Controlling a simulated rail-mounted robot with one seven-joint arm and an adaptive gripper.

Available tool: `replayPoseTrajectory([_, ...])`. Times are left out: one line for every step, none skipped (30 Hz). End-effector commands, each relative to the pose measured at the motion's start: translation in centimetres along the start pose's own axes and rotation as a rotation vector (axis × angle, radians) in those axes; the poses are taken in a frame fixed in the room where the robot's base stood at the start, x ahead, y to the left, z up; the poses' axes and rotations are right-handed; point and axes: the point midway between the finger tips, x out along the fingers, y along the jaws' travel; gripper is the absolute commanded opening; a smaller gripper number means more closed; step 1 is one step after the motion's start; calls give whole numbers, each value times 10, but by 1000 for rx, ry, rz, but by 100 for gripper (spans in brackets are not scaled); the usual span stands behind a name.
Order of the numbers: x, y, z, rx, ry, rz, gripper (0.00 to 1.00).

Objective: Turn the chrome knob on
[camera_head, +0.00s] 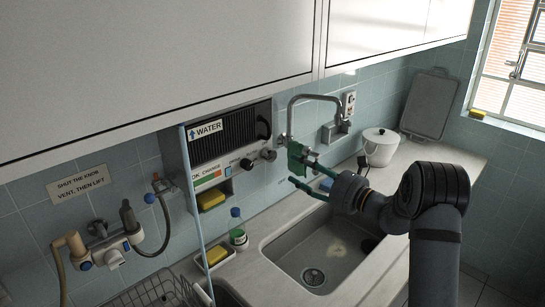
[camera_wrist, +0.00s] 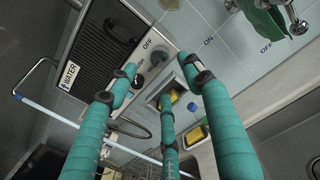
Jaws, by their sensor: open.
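A chrome tap (camera_head: 311,98) with a curved spout stands on the tiled wall above the sink. Its chrome knob (camera_head: 311,157) shows beside a hanging green cloth (camera_head: 295,153); the chrome fitting (camera_wrist: 298,26) and cloth (camera_wrist: 262,18) are at the top right in the wrist view. "ON" and "OFF" are printed on the tiles near it. My gripper (camera_head: 297,182), with teal wrapped fingers, is open and empty below the tap. In the wrist view my gripper (camera_wrist: 157,72) points toward the heater panel, with the chrome fitting off to its right.
A water heater (camera_head: 228,140) with two small dark knobs (camera_head: 257,160) is left of the tap. A blue-capped bottle (camera_head: 238,237) and yellow sponge (camera_head: 214,255) stand left of the sink (camera_head: 277,270). A white pot (camera_head: 381,146) stands behind my arm. Cabinets (camera_head: 160,60) overhang above.

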Motion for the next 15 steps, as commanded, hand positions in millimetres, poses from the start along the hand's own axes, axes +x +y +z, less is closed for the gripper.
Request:
replayPoseTrajectory([7, 3, 2, -6, 1, 7, 50])
replayPoseTrajectory([11, 3, 2, -7, 2, 7, 50])
replayPoseTrajectory([17, 3, 3, -7, 3, 7, 50])
replayPoseTrajectory([22, 4, 3, -7, 2, 7, 50])
replayPoseTrajectory([28, 4, 3, -7, 3, 8, 50])
replayPoseTrajectory([36, 4, 4, -7, 4, 8, 50])
replayPoseTrajectory([42, 4, 4, -7, 4, 9, 50])
replayPoseTrajectory([48, 4, 4, -7, 4, 8, 50])
replayPoseTrajectory([55, 4, 3, -7, 5, 7, 50])
replayPoseTrajectory([61, 4, 4, -9, 4, 8, 50])
replayPoseTrajectory([66, 4, 3, -8, 4, 7, 50])
replayPoseTrajectory([72, 4, 3, -8, 4, 7, 50])
replayPoseTrajectory([77, 4, 2, -8, 5, 7, 50])
replayPoseTrajectory([81, 4, 2, -8, 4, 6, 50])
replayPoseTrajectory([86, 4, 2, -8, 4, 6, 50])
